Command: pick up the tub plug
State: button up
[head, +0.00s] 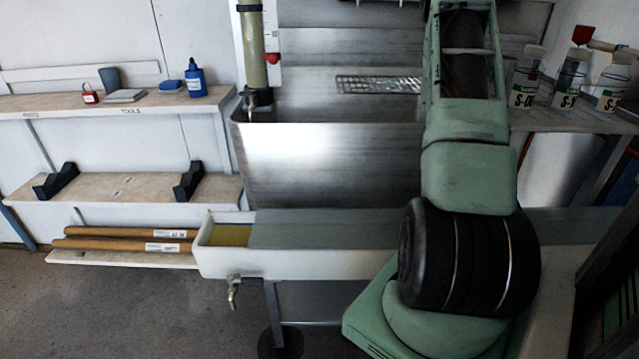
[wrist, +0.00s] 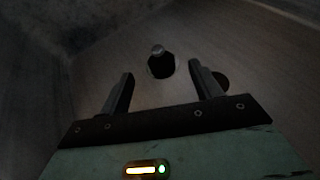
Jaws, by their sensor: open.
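The tub plug (wrist: 160,65) is a small dark round piece with a paler knob on top. In the wrist view it stands on the grey metal floor of the tub (wrist: 95,85), ahead of my gripper. My gripper (wrist: 162,85) is open and empty, with one finger to either side and the plug just beyond the fingertips, between their lines. In the head view my arm reaches into the metal tub (head: 325,165), and the tub's front wall and my arm hide the plug and the gripper.
A dark round spot (wrist: 221,80), perhaps the drain, lies beside my right finger. Tub walls rise close by. A wire rack (head: 375,85) lies at the tub's back. A white trough (head: 225,262) runs along its front. A shelf of tools (head: 130,103) is at left, labelled jars (head: 565,85) at right.

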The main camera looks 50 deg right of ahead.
jog(key=b+x, duration=0.1)
jog(key=x, duration=0.5)
jog(key=shift+r+b, duration=0.1)
jog(key=shift+b, duration=0.2)
jog(key=c, duration=1)
